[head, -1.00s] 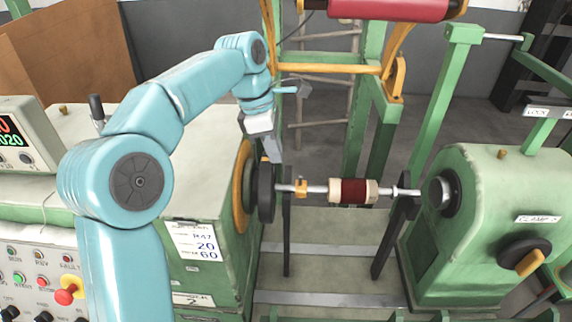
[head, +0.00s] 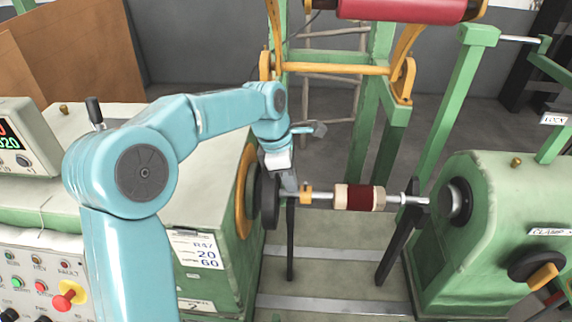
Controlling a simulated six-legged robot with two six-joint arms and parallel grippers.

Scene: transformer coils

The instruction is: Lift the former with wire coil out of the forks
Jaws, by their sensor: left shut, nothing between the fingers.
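The former with wire coil (head: 358,197) is a dark red winding between pale end flanges on a steel shaft (head: 322,196). The shaft lies level across two dark upright forks, the left fork (head: 290,245) and the right fork (head: 400,243). A small orange collar (head: 306,195) sits on the shaft left of the coil. My left gripper (head: 289,186) points down at the shaft's left end, near the left fork and beside the collar. It is shut with nothing in it; whether it touches the shaft cannot be told. My right gripper is not in view.
The green winding machine with its dark spindle disc (head: 265,195) stands close left of my gripper. The green clamp unit (head: 495,220) stands at the right. A red roll (head: 395,8) on a green frame is behind, above the coil.

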